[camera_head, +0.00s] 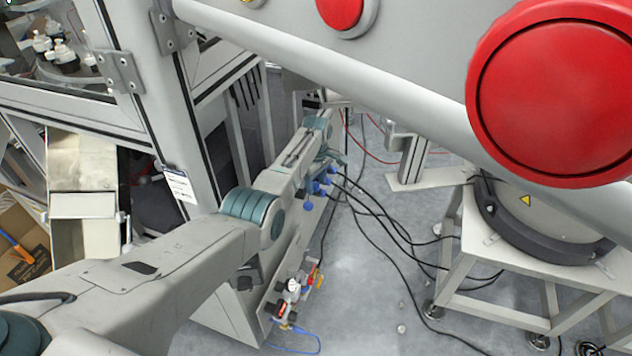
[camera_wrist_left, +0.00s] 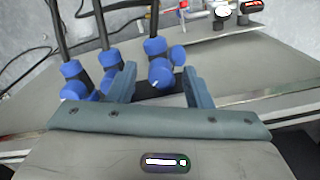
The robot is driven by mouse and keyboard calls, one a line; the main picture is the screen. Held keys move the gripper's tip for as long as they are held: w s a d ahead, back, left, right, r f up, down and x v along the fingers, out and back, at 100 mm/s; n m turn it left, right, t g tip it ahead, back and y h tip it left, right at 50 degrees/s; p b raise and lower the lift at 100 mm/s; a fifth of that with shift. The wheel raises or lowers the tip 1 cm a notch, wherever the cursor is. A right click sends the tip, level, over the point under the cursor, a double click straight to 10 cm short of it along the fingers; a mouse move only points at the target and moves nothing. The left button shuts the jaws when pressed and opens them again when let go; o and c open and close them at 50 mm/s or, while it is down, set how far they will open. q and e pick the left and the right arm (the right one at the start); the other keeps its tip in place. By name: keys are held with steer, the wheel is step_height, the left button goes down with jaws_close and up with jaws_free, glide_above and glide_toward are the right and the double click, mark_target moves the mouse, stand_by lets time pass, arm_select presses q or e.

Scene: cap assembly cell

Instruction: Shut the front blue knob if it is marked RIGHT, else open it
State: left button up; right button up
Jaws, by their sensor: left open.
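Several blue fittings with black hoses stand on the side of the grey cabinet. The front blue knob (camera_wrist_left: 178,55) sits on the rightmost fitting in the left wrist view; in the head view it is the lowest blue one (camera_head: 308,205). My left gripper (camera_wrist_left: 160,78) is open, with its two teal fingers on either side of that fitting in the picture; contact cannot be told. In the head view the left gripper (camera_head: 333,157) is above the fittings, partly hidden by its own arm. No RIGHT marking is readable on the knob. My right gripper is not in view.
Gauges and red-handled valves (camera_head: 293,287) are mounted lower on the cabinet. Black hoses (camera_head: 385,220) run across the floor to a white stand (camera_head: 470,240). A rail with a large red button (camera_head: 555,90) crosses the upper right. A white label (camera_head: 180,183) has unreadable text.

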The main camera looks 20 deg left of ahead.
arm_select(q)
steer(key=c, duration=1)
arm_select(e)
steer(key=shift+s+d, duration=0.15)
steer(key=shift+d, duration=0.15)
